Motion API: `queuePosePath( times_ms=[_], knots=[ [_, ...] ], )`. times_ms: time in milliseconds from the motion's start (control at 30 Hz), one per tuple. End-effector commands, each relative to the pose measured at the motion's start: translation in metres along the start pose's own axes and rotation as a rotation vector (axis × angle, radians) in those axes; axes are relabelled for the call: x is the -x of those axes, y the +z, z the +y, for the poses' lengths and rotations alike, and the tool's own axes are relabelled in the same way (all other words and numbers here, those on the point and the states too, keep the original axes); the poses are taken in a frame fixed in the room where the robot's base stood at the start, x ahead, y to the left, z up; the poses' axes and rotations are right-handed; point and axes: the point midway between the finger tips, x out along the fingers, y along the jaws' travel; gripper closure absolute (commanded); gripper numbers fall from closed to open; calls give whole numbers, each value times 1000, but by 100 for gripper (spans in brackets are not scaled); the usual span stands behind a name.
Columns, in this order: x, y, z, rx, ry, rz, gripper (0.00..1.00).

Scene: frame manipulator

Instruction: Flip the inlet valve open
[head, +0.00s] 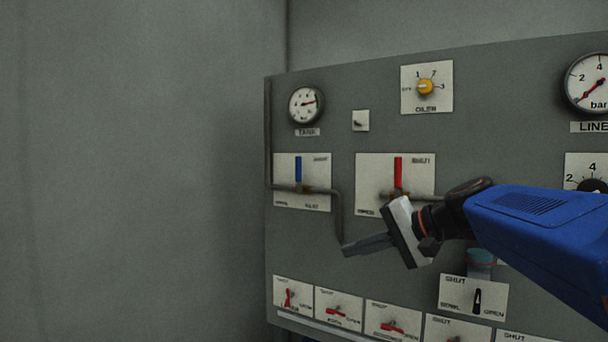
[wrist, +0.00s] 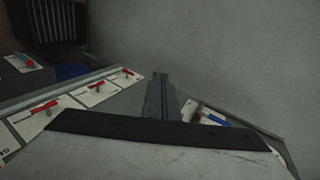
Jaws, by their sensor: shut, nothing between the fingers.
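The valve with the blue lever (head: 298,168) sits on a white plate at the left of the panel, under the tank gauge. Its small lettering is hard to read, but it appears to be the inlet valve. The lever stands upright, across the horizontal pipe. In the wrist view the blue lever (wrist: 213,119) shows to the right of the fingers, partly cut off by my gripper body. My gripper (head: 346,250) is shut and empty. Its tips point left, below and right of the blue lever and apart from it, in front of the lower panel.
A red-lever valve (head: 398,172) stands upright to the right, just above my gripper. A bent pipe (head: 338,218) runs down between the two valves. Small red levers (head: 337,311) line the panel's bottom. The tank gauge (head: 306,104) is above. Free room lies left of the panel.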

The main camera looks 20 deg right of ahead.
Motion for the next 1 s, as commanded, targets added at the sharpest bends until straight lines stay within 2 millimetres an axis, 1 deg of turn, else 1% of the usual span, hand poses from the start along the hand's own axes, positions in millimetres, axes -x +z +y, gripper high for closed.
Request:
queuePosePath(
  times_ms=[33, 100, 200, 300, 400, 500, 600, 1000],
  knots=[
    [8, -21, -16, -29, -53, 21, 100],
    [19, -45, -40, -64, -132, 42, 100],
    [38, -77, -69, -103, -239, 72, 100],
    [56, -103, -92, -128, -328, 95, 100],
    [72, -122, -108, -144, -392, 112, 100],
    [82, -133, -117, -152, -432, 122, 100],
    [86, -138, -121, -155, -451, 126, 100],
    [85, -138, -122, -155, -453, 125, 100]
  ],
)
